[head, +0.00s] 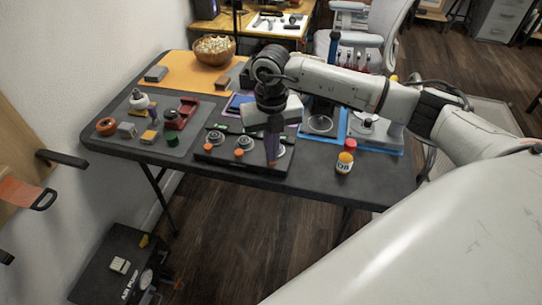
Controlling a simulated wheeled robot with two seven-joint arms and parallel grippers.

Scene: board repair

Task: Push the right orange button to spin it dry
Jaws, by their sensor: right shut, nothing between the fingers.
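A low black device (222,163) sits at the front edge of the dark table. It carries grey round stations, and small orange buttons show along its front: a left one (208,147) and another to its right (238,153). My right gripper (272,161) points down over the right part of the device, to the right of that second visible button. Its fingers are together and hold nothing. They hide part of the rightmost round station (286,146), and any button there is hidden. I cannot tell whether the fingertips touch the device. My left gripper is not in view.
A jar with a red lid (345,160) stands right of the device. A grey mat (165,142) with small parts lies to the left. Blue mats (385,147) with metal stands lie behind the jar. A wooden bowl (214,50) stands at the back.

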